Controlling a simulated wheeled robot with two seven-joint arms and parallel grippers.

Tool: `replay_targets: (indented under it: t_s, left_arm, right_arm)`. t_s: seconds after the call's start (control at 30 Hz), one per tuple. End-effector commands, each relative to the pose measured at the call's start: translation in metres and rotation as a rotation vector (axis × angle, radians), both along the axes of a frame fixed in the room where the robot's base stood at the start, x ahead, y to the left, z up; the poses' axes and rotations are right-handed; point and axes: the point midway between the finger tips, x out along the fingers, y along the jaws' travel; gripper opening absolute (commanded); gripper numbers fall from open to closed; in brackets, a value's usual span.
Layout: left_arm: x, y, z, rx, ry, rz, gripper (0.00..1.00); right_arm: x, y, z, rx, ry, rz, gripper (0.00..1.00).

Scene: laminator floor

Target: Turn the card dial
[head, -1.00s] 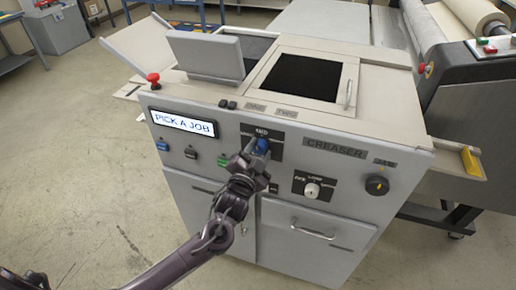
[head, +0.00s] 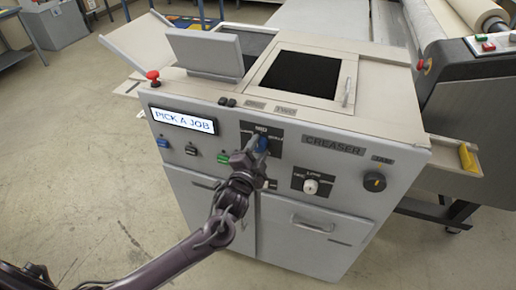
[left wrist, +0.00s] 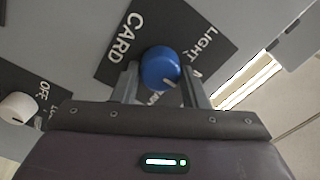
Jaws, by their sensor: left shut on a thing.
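The card dial is a round blue knob (left wrist: 160,67) with a pale pointer mark, on a black plate lettered CARD (left wrist: 122,38) and LIGHT. In the head view the blue knob (head: 261,143) sits on the upper front of the grey creaser machine (head: 308,210). My left gripper (left wrist: 160,85) is shut on the knob, one finger on each side. In the head view the left gripper (head: 254,152) reaches it from below and partly hides the plate. The knob's pointer slants toward the lower right in the wrist view. My right gripper is not in view.
The machine's screen (head: 183,121) reads PICK A JOB. A white knob (head: 310,186) and a black knob (head: 374,181) sit right of the dial. Small buttons (head: 190,150) are to its left, with a red knob (head: 152,76) above. Open floor (head: 80,180) lies left.

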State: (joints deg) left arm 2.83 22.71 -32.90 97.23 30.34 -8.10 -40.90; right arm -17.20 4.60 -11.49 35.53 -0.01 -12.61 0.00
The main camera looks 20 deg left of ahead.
Motion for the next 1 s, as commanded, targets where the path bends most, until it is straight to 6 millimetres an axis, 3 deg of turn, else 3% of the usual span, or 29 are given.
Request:
replay_targets:
  t_s: [0.13,0.17,0.3,0.67,1.0]
  left_arm:
    - [0.000,0.000,0.000,0.000,0.000,-0.001,0.17]
    - [0.000,0.000,0.000,-0.001,0.000,-0.001,0.43]
    - [0.000,0.000,0.000,-0.001,0.000,0.000,0.60]
    - [-0.007,0.000,-0.002,-0.001,0.000,-0.001,0.60]
    - [-0.061,0.002,-0.004,-0.001,0.002,-0.002,0.60]
  right_arm:
    - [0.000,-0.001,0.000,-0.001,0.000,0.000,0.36]
    - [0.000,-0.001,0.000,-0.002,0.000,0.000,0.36]
    - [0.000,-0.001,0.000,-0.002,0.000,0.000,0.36]
    - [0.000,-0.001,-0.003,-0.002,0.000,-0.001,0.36]
    - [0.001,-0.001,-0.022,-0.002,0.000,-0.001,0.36]
